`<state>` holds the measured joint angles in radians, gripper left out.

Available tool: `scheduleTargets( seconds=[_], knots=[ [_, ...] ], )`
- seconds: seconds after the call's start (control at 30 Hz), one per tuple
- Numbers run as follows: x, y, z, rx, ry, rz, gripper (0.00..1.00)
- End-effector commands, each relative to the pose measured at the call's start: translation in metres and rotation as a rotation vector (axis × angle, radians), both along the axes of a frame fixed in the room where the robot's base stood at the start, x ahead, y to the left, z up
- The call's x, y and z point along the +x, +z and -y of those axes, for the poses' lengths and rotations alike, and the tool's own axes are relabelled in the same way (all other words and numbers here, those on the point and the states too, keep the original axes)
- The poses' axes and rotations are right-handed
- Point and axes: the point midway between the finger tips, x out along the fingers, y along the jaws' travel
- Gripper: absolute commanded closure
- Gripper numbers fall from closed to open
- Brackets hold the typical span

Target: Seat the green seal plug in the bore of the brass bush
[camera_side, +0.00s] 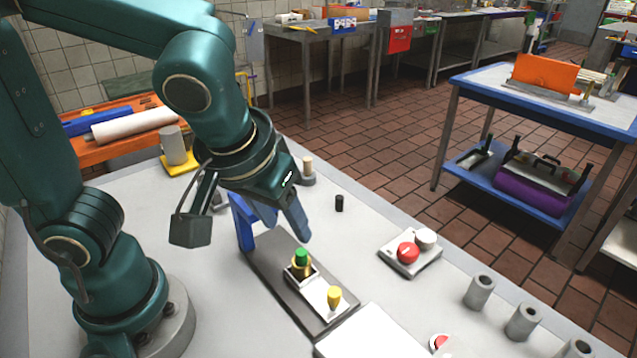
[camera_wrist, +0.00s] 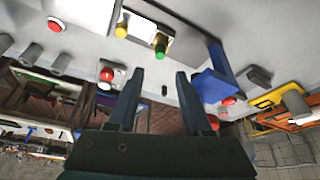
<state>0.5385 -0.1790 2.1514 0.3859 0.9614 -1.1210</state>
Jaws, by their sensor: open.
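The green seal plug (camera_side: 301,255) stands upright at the top of the brass bush (camera_side: 302,269), with its green part showing above the brass. I cannot tell how deep it sits in the bore. The bush is on a dark plate (camera_side: 273,262). In the wrist view the green plug (camera_wrist: 160,47) shows beyond the fingertips, with no finger touching it. My gripper (camera_side: 285,224) is open and empty, raised above the plate near the plug. Both fingers of my gripper (camera_wrist: 159,75) show apart in the wrist view.
A yellow-topped piece (camera_side: 334,295) stands on the same plate. A blue upright (camera_side: 242,222) rises at the plate's far end. A red button box (camera_side: 407,254) and several grey cylinders (camera_side: 480,290) are to the right. A small black cylinder (camera_side: 339,203) stands on clear table.

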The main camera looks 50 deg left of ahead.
Motion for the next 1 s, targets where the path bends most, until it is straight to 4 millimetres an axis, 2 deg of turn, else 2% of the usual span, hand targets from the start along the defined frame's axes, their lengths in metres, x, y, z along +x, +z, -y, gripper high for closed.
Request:
scheduleTargets(
  seconds=[0.1,0.33,0.47,0.7,1.0],
  knots=[
    [-0.006,0.018,0.004,-0.004,-0.003,0.004,0.50],
    [-0.013,0.033,0.004,-0.003,-0.003,-0.001,0.50],
    [-0.019,0.034,-0.006,-0.012,-0.045,-0.013,0.50],
    [-0.035,0.027,-0.033,-0.030,-0.239,0.018,0.50],
    [-0.040,0.020,-0.044,0.015,-0.383,0.095,0.50]
  ],
)
